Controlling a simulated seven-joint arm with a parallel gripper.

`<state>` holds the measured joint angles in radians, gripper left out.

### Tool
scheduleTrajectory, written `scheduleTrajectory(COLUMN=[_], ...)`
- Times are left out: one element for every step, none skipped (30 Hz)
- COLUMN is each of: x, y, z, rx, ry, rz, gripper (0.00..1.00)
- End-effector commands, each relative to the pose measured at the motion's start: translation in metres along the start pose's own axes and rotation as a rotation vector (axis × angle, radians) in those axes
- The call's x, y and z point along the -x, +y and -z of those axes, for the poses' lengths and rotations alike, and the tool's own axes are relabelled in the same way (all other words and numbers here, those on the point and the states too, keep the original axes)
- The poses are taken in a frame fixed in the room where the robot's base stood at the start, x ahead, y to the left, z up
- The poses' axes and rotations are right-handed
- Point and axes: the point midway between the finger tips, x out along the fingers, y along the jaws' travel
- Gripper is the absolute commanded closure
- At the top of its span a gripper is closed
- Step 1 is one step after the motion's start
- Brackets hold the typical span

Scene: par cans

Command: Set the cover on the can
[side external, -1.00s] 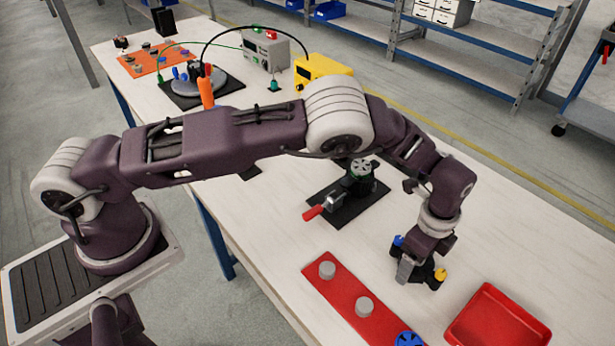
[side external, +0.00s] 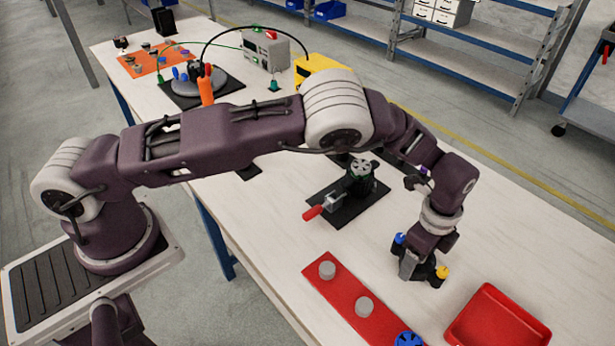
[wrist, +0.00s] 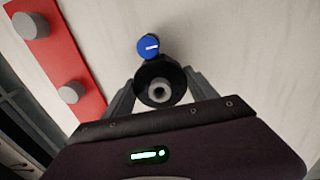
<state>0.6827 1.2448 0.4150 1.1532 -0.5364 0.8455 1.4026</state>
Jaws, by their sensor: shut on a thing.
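My gripper (side external: 420,268) is low over the table to the right of the black mat. In the wrist view my gripper (wrist: 162,88) is shut on a round black piece (wrist: 160,69) with a grey ringed centre. A blue-topped part (side external: 399,239) and a yellow-topped part (side external: 442,271) sit on either side of the gripper; only the blue top (wrist: 148,46) shows in the wrist view. I cannot tell whether these are joined to the held piece. A dark cylinder (side external: 360,182) with a spoked top stands on the black mat. Which piece is the cover or the can is unclear.
A red strip (side external: 343,292) bears grey cylinders (side external: 327,269) and a blue round part (side external: 409,339). A red tray (side external: 497,325) lies at the front right. A red-handled clamp (side external: 325,209) is on the black mat. Table behind and right of my gripper is clear.

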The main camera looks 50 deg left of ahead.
Motion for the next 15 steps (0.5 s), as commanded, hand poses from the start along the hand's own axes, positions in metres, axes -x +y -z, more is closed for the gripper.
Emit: scheduleTrajectory(x=[0.004,0.006,0.008,0.01,0.012,0.015,0.017,0.019,0.021,0.023,0.025,0.028,0.03,0.032,0.035], y=[0.0,0.0,0.0,0.0,0.0,0.0,0.0,0.0,0.0,0.0,0.0,0.0,0.0,0.0,0.0], z=[0.0,0.0,0.0,0.0,0.0,0.0,0.0,0.0,0.0,0.0,0.0,0.0,0.0,0.0,0.0], rx=[0.0,0.0,0.0,-0.001,-0.001,-0.001,-0.001,-0.001,0.0,0.0,0.0,0.0,0.0,0.0,0.0], ry=[0.001,0.001,0.0,0.0,0.0,0.0,0.001,0.001,0.001,0.0,0.0,0.0,0.0,0.0,0.001], rz=[0.001,0.001,0.0,0.0,0.0,0.001,0.001,0.001,0.001,0.001,0.001,0.001,0.001,0.001,0.001], gripper=[0.69,0.69,0.69,0.69,0.69,0.69,0.69,0.69,0.69,0.69,0.69,0.69,0.69,0.69,0.69])
